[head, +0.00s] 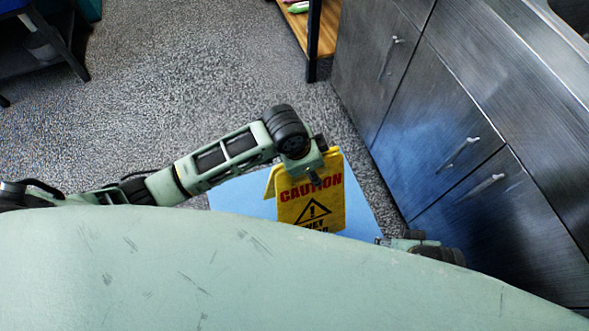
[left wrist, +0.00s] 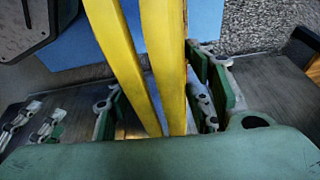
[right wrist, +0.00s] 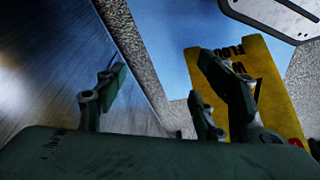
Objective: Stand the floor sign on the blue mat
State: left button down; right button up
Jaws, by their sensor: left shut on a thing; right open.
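The yellow floor sign (head: 312,204) with "CAUTION" lettering is upright over the blue mat (head: 228,196) in the head view. My left gripper (head: 316,172) is shut on the sign's top edge. In the left wrist view the sign's two yellow panels (left wrist: 165,60) run down between the fingers, a little apart, with the mat (left wrist: 205,20) behind. My right gripper (right wrist: 160,105) is open and empty, low beside the sign (right wrist: 265,85). Whether the sign's feet touch the mat (right wrist: 170,40) is hidden by my body in the head view.
Steel cabinets (head: 450,120) with handles stand close along the right, near the mat's right edge. A wooden shelf (head: 328,25) with a dark post is at the back. Speckled grey floor (head: 200,80) is clear left of and behind the mat.

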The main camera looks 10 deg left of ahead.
pick_arm(q)
jog(key=w+a+f+b, duration=0.4)
jog(key=a+f, duration=0.4)
jog(key=f, duration=0.1)
jog(key=shift+w+a+f, duration=0.2)
jog(key=shift+a+f, duration=0.2)
pick_arm(e)
notch_tip(320, 180, up, 7)
jog(key=w+t, duration=0.2)
jog(key=shift+a, duration=0.35)
jog(key=shift+f, duration=0.1)
pick_arm(q)
jog(key=c, duration=0.8)
grip_release()
jog(key=shift+f, duration=0.2)
jog(key=shift+c, duration=0.2)
